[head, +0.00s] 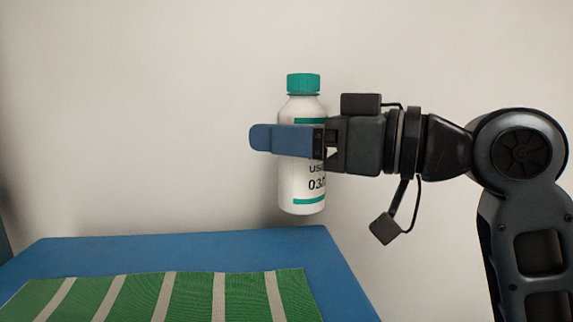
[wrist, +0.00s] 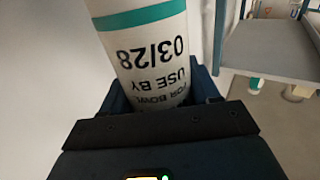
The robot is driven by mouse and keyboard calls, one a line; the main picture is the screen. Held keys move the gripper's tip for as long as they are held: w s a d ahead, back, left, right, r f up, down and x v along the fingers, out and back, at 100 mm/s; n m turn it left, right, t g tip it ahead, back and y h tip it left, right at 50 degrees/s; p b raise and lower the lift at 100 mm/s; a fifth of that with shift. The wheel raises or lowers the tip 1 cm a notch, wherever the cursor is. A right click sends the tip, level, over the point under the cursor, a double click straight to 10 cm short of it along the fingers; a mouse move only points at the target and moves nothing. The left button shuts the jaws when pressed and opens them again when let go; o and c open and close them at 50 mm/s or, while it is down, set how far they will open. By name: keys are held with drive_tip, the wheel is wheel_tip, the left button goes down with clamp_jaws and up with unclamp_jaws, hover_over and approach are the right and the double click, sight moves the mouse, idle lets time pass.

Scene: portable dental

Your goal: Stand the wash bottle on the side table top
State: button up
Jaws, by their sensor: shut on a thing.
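The wash bottle (head: 302,196) is white with a green cap and teal bands, and it is upright in the air in the head view. My gripper (head: 285,140) is shut around its middle, coming from the right. In the wrist view the bottle (wrist: 143,50) fills the space between the fingers of my gripper (wrist: 150,95), its printed label upside down there. A blue table top (head: 180,246) lies lower in the head view, and the bottle's base appears above its far right part. I cannot tell whether this is the side table.
A green mat with pale stripes (head: 190,295) covers the front of the blue top. A blue strip of the top behind the mat is bare. A pale wall (head: 130,110) stands behind. In the wrist view a grey shelf or table (wrist: 265,48) is at the upper right, with small items near it.

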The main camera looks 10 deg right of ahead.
sight(287, 172)
drive_tip(key=shift+w+a+f, duration=0.1)
drive_tip(key=shift+w+f, duration=0.1)
drive_tip(key=shift+f, duration=1.9)
drive_tip(key=shift+f, duration=0.2)
drive_tip(key=o, duration=1.2)
drive_tip(key=shift+o, duration=0.2)
